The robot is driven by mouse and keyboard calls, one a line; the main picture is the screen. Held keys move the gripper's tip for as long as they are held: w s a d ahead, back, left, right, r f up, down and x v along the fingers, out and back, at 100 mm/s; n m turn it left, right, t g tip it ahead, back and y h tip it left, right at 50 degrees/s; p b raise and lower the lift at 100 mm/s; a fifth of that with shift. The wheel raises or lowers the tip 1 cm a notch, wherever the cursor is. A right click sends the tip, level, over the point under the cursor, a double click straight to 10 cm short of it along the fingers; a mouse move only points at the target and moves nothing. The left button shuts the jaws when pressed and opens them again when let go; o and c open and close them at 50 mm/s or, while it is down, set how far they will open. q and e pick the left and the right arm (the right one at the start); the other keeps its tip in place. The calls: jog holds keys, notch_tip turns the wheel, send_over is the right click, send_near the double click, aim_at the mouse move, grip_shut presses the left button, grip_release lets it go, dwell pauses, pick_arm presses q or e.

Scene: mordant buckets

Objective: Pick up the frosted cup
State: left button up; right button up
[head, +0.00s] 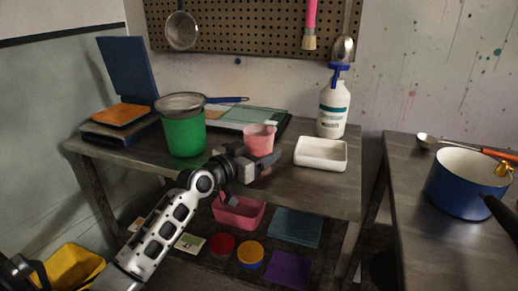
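A pink, slightly see-through cup (259,133), which looks like the frosted cup, is at the front middle of the left table. My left gripper (262,158) is at the cup, with a dark finger crossing in front of its lower part. The other finger is hidden or hard to make out, so I cannot tell whether the fingers are closed on the cup or only around it. The cup's lower part is mostly covered by the gripper, and whether it touches the table is unclear. My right gripper is not in view.
A green bucket (184,136) with a strainer on top stands left of the cup. A white tray (321,154) and a spray bottle (334,108) are to the right. A pink bin (238,213) sits on the shelf below. A blue pot (462,188) stands on the right table.

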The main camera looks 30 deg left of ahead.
pick_arm(q)
jog(key=c, duration=0.7)
jog(key=shift+c, duration=0.2)
jog(key=shift+s+r, duration=0.1)
jog(key=shift+r, duration=0.05)
